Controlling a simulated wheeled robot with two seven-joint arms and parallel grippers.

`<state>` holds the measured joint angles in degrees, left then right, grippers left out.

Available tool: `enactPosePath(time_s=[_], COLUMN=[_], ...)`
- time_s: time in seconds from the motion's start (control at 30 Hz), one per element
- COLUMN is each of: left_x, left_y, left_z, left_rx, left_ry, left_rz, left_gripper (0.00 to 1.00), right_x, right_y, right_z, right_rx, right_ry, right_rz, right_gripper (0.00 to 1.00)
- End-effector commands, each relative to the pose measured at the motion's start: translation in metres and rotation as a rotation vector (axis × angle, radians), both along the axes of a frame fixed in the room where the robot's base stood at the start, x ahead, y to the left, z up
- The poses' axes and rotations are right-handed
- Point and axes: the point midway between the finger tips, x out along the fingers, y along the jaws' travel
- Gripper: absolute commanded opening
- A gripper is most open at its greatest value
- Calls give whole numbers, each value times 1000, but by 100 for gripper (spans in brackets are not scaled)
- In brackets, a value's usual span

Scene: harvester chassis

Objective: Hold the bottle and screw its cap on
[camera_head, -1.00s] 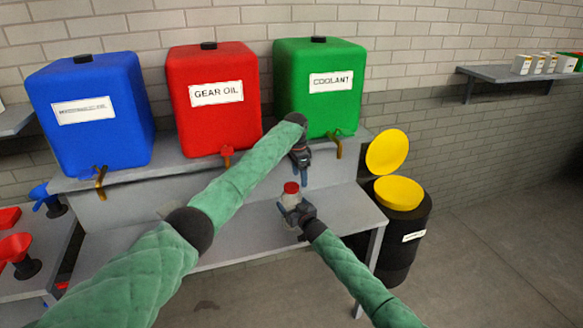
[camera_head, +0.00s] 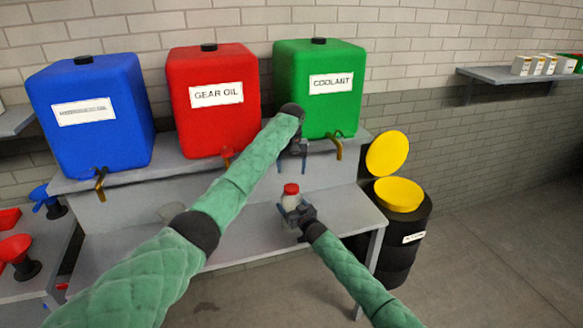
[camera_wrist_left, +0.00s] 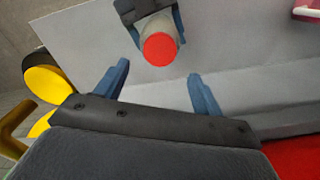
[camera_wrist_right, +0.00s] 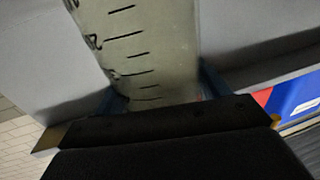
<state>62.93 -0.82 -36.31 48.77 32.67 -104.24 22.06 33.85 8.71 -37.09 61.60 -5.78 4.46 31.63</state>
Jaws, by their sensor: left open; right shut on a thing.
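The clear bottle (camera_head: 291,202) stands upright above the lower bench shelf, with a red cap (camera_head: 291,188) on its mouth. I cannot tell how tightly the cap sits. My right gripper (camera_head: 296,214) is shut around the bottle's body. The right wrist view shows the bottle (camera_wrist_right: 145,50) close up, with dark graduation marks, between the fingers. My left gripper (camera_head: 293,158) is open and empty, above and behind the cap. In the left wrist view, the cap (camera_wrist_left: 160,49) lies beyond the gap between the open fingers (camera_wrist_left: 162,85), not touching them.
Blue (camera_head: 90,112), red (camera_head: 214,100) and green (camera_head: 320,88) tanks with taps stand on the raised shelf behind. A black bin (camera_head: 405,235) with a yellow lid (camera_head: 388,152) is at the right. The lower bench (camera_head: 235,240) is mostly clear.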

Motion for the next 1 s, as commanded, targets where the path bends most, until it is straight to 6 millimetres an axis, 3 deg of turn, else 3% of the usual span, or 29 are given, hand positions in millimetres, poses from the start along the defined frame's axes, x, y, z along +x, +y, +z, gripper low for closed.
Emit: enactPosePath(time_s=[0.53, 1.0], left_x=[0, -1], left_y=[0, 0], left_z=[-5, -64], left_rx=[-1, 0], left_ry=[0, 2], left_rz=[26, 25], left_gripper=[68, 68], right_x=[0, 0], right_y=[0, 0], right_z=[0, 0], right_rx=[0, 0], right_ry=[0, 0], right_rz=[0, 0], right_gripper=[11, 11])
